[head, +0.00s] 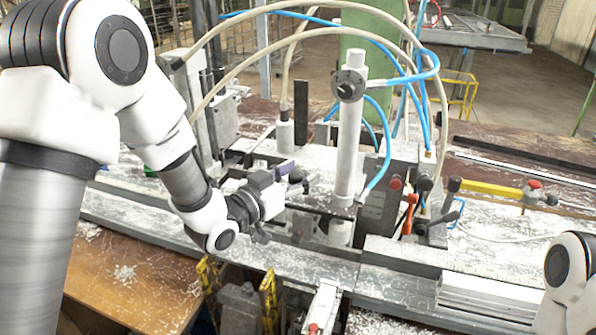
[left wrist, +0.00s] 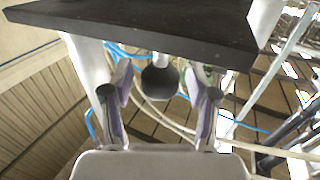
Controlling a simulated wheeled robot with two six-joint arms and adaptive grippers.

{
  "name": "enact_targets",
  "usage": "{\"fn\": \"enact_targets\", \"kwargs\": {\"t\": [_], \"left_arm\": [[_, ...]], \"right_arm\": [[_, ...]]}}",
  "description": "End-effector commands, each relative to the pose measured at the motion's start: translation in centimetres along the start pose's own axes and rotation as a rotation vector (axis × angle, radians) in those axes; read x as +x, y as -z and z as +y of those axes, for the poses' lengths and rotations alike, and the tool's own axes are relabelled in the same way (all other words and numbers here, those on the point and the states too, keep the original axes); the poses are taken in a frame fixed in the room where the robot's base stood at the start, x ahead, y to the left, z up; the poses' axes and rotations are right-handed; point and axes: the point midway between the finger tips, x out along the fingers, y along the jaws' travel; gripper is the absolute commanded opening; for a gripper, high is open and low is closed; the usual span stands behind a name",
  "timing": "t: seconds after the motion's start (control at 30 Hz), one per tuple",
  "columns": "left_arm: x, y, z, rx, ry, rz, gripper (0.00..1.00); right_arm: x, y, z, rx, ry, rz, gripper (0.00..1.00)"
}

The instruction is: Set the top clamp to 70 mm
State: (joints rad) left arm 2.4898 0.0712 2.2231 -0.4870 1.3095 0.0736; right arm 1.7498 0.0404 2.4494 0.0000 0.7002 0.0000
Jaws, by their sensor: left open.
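The vertical clamp cylinder (head: 343,150) is a pale upright column with a dark round fitting (head: 348,86) near its top. No millimetre scale is readable. My left gripper (head: 293,180) is left of the column, low over the bench, with its fingers toward the column. In the left wrist view the left gripper (left wrist: 163,88) is open, one finger on each side of a dark round knob (left wrist: 160,79). A dark flat plate (left wrist: 140,28) spans the top of that view. My right gripper is out of view; only part of the right arm shows.
Blue air hoses (head: 384,150) and beige hoses (head: 300,18) loop around the column. Right of it are an orange lever (head: 410,213) and a yellow bar (head: 490,188). Stacked pale profiles (head: 490,295) lie at front right. White chips cover the bench; a brown board (head: 120,285) is at front left.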

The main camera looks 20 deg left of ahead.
Motion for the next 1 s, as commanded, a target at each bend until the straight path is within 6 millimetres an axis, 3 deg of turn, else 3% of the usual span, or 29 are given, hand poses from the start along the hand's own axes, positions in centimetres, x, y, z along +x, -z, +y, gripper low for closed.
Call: {"fn": "enact_targets", "kwargs": {"t": [0.07, 0.23, 0.27, 0.47, 0.7, 0.97, 1.0], "left_arm": [[0.0, 0.0, 0.0, 0.0, 0.0, 0.0, 0.59], [0.0, 0.0, 0.0, 0.0, 0.0, 0.0, 0.02], [0.0, 0.0, 0.0, 0.001, 0.0, 0.0, 0.0], [0.0, 0.5, 0.0, 0.002, 0.0, 0.001, 0.0], [0.0, 3.8, -0.1, 0.003, 0.001, 0.006, 0.0], [0.0, 3.6, 0.0, 0.002, 0.0, 0.005, 0.0], [0.0, 3.6, 0.0, 0.002, 0.0, 0.004, 0.46]], "right_arm": [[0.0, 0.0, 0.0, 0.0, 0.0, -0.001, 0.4], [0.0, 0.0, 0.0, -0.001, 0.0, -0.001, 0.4], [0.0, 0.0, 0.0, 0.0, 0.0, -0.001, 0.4], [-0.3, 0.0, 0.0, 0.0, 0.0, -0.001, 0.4], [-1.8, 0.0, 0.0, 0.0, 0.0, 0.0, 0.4], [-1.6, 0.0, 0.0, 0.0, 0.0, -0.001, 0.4], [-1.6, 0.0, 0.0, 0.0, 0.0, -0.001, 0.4]]}}
